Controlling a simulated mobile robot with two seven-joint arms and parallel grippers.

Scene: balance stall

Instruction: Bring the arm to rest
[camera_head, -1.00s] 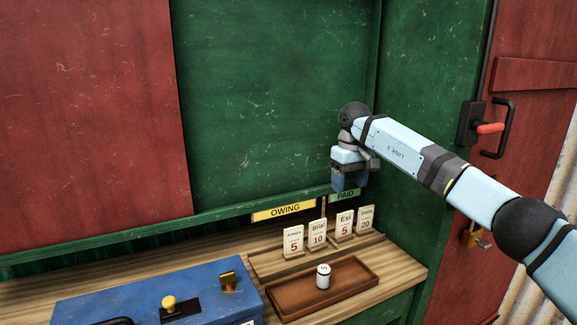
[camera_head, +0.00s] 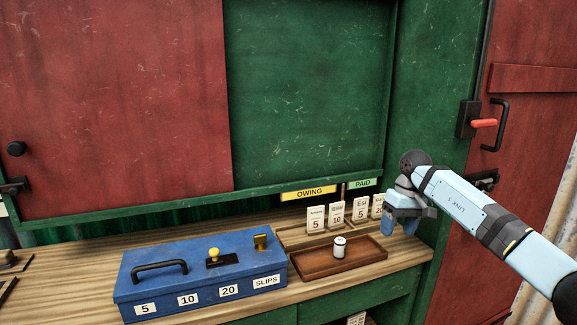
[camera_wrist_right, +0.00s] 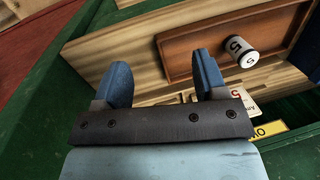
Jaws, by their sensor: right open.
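My right gripper (camera_head: 401,226) is at the right end of the counter, in front of the last name card, which it partly hides. Its two blue fingers are spread with nothing between them; they also show in the right wrist view (camera_wrist_right: 163,80). The wooden tray (camera_head: 311,272) lies to its left, apart from it. My left gripper is not in view.
A blue cash box (camera_head: 205,268) with a handle and yellow knob sits left of the tray. Name cards (camera_head: 337,213) stand in a rack under the OWING (camera_head: 309,193) and PAID (camera_head: 362,183) signs. A red door with a red-handled latch (camera_head: 484,123) is at the right.

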